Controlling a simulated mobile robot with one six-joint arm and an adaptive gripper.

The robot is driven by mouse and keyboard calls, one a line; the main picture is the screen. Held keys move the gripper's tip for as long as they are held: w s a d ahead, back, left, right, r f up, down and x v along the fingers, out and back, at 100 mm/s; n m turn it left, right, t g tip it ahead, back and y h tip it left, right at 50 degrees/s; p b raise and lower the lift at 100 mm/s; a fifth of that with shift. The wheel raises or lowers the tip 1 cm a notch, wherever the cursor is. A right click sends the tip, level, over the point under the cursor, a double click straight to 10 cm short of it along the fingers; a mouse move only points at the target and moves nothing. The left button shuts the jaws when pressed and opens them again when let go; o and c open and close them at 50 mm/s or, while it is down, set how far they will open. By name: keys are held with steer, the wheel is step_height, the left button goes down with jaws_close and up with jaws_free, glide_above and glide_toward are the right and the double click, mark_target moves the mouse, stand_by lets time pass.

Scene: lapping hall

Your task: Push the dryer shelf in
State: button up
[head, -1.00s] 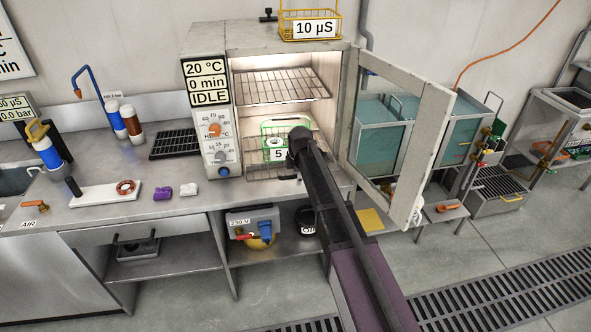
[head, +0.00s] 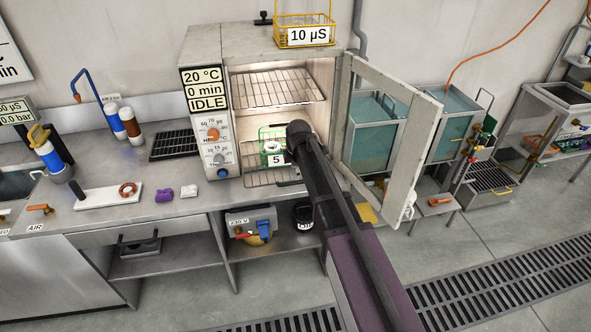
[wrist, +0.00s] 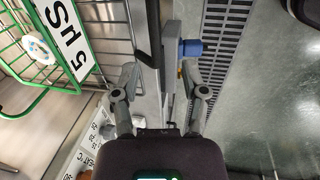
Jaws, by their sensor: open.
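The dryer (head: 260,42) stands on the bench with its glazed door (head: 425,140) swung wide open to the right. Inside are an upper wire shelf (head: 275,90) and a lower wire shelf (head: 262,180). The lower shelf carries a green wire basket (head: 265,133) labelled 5 µS, also at left in the wrist view (wrist: 15,32). A dark handle bar (wrist: 148,35) runs along the shelf's front in the wrist view. My gripper (wrist: 159,68) is open, fingers around the bar's near end; contact cannot be told. In the head view my arm hides the gripper.
A yellow basket (head: 305,22) labelled 10 µS sits on the dryer's top. The control panel (head: 208,125) is left of the opening. Purple (head: 163,194) and white (head: 189,191) pieces lie on the bench (head: 130,222). A blue-handled box (head: 250,222) is below.

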mark_target(295, 182)
step_height(295, 182, up, 6)
steer(key=s+p, duration=0.1)
steer(key=p, duration=0.4)
steer(key=shift+s+d+r+p, duration=0.2)
steer(key=shift+d+p, duration=0.05)
steer(key=shift+p, duration=0.15)
steer(key=shift+s+d, duration=0.1)
steer(key=shift+d, duration=0.1)
stand_by(0.4)
steer(key=shift+w+a+r, duration=0.1)
steer(key=shift+w+a, duration=0.25)
steer(key=shift+w, duration=0.15)
steer(key=shift+f, duration=0.2)
steer(key=w+f+b, duration=0.1)
steer(key=f+b, duration=0.7)
steer(key=b, duration=0.1)
steer(key=w+f+b, duration=0.1)
steer(key=f+b, duration=0.3)
steer(key=f, duration=0.1)
steer(key=shift+w+a, duration=0.3)
steer(key=shift+a, duration=0.05)
stand_by(0.5)
